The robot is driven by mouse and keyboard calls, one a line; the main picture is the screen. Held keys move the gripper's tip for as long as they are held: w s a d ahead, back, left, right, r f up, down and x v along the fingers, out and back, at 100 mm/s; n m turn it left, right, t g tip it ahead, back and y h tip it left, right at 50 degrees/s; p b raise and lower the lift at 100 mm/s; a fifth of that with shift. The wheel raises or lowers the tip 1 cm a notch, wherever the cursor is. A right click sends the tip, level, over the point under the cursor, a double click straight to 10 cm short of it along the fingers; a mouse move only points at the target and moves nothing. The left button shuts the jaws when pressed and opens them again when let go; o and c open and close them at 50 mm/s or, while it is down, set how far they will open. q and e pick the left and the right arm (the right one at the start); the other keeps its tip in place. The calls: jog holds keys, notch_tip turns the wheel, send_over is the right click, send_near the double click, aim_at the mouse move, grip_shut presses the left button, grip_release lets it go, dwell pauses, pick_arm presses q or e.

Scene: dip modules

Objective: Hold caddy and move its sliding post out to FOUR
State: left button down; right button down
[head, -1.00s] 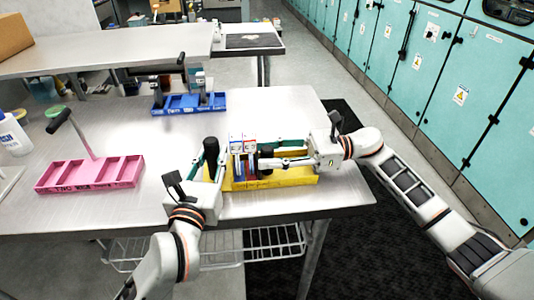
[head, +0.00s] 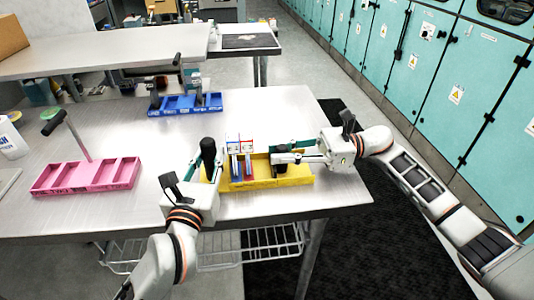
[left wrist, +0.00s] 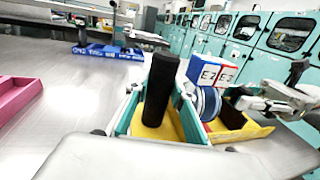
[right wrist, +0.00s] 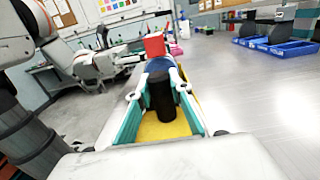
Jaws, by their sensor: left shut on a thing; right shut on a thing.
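The yellow caddy (head: 290,182) sits near the table's front edge. Its upright black handle (head: 208,152) stands at the left end, and my left gripper (head: 211,172) is shut on it; the handle fills the jaws in the left wrist view (left wrist: 160,88). My right gripper (head: 286,157) is shut on the black sliding post (head: 281,156), right of the caddy's middle. The post stands between the fingers in the right wrist view (right wrist: 162,96). Two upright modules (head: 241,160), one blue-topped and one red-topped, stand between handle and post. Marks along the caddy are too small to read.
A pink caddy (head: 66,187) with a tilted black-gripped handle lies at the left. A blue caddy (head: 186,111) stands further back. A white bottle (head: 11,140) is at the left edge. The table between the caddies is clear.

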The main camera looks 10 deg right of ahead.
jog(key=shift+d, duration=0.4)
jog(key=c, duration=1.8)
grip_release()
jog(key=shift+a, duration=0.1)
jog(key=d, duration=1.2)
pick_arm(q)
jog(key=c, duration=2)
grip_release()
jog(key=shift+c, duration=0.2)
jog(key=shift+r, duration=0.1)
pick_arm(e)
jog(key=shift+r, duration=0.15)
